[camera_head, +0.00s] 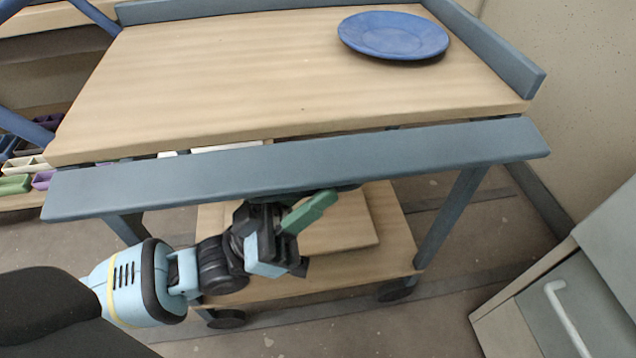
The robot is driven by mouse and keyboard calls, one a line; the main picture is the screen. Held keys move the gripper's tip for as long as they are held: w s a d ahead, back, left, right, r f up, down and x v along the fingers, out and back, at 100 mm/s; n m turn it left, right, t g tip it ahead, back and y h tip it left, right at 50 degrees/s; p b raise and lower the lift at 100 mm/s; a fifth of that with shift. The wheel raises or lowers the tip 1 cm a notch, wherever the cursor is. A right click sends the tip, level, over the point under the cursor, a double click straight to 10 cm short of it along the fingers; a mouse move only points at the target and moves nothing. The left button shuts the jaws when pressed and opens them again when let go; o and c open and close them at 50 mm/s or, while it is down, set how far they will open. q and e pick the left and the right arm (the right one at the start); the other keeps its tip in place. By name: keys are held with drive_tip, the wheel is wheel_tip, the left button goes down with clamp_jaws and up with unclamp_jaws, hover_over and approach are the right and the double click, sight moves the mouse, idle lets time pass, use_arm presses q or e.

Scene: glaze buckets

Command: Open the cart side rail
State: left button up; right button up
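The cart's near side rail (300,173) is a long blue-grey bar along the front edge of the wooden cart top (250,75). It sits lower than the top, with a narrow gap between them, and does not stand up like the back and right rails. A green lever-like piece (312,211) shows just below the rail's middle. My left gripper (278,232) is under the rail, right at the green piece and overlapping its lower end. Its fingertips are partly hidden, so I cannot tell whether they grip it. My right gripper is not in view.
A blue plate (393,35) lies on the cart top at the back right. The cart's lower shelf (395,230) is behind my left gripper. A grey cabinet with a white handle (568,318) stands at the lower right. Shelves with small coloured trays (15,184) are at left.

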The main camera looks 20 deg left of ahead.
sight(313, 175)
use_arm(q)
drive_tip(key=shift+w+d+r, duration=0.15)
drive_tip(key=shift+d+r, duration=0.1)
drive_tip(key=shift+r, duration=0.05)
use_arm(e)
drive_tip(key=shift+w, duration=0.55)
